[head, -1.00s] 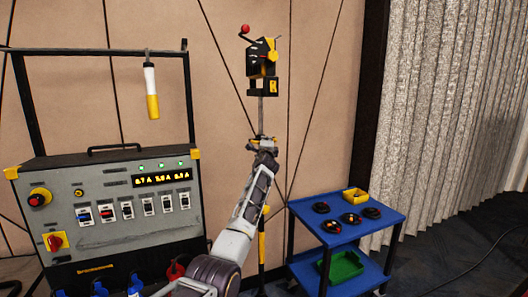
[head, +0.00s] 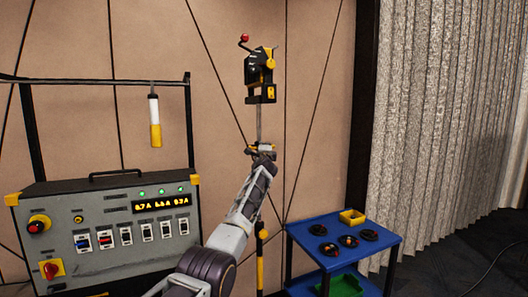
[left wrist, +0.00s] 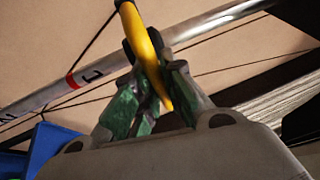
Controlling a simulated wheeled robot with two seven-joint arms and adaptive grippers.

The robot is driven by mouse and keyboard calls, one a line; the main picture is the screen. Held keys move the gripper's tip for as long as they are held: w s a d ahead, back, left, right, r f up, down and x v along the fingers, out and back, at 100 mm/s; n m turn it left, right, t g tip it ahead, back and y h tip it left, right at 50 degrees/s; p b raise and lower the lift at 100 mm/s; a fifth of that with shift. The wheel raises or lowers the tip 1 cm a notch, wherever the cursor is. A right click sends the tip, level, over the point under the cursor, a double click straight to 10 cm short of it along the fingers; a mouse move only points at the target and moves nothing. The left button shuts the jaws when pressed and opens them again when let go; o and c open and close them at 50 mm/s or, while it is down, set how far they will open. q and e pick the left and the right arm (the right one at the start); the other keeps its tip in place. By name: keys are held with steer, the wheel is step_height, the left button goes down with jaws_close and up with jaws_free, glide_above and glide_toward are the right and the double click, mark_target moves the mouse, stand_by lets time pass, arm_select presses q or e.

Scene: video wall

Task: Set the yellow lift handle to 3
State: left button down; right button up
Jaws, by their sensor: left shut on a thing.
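The yellow lift handle (left wrist: 145,45) shows as a curved yellow bar in the left wrist view. My left gripper (left wrist: 150,95) is shut on it, its green finger pads on both sides of the bar. A silver pole with a red band (left wrist: 72,81) and printed marks runs behind. A mark like a 1 is beside the band, and part of a 2 is at the left edge. In the head view my left gripper (head: 262,153) is at the pole (head: 259,124), below the black head unit (head: 259,75). My right gripper is not in view.
A grey control console (head: 110,225) with switches and a lit display stands at left. A white and yellow cylinder (head: 154,120) hangs from its frame. A grey curtain (head: 435,130) hangs beyond.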

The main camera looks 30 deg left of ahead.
arm_select(q)
steer(key=shift+r, duration=0.5)
steer(key=c, duration=1.5)
jaws_free()
steer(key=shift+f, duration=0.1)
steer(key=shift+s+d+f, duration=0.1)
steer(key=shift+f, duration=0.05)
steer(key=shift+s, duration=0.1)
steer(key=shift+v, duration=5.75)
steer(key=shift+n, duration=0.4)
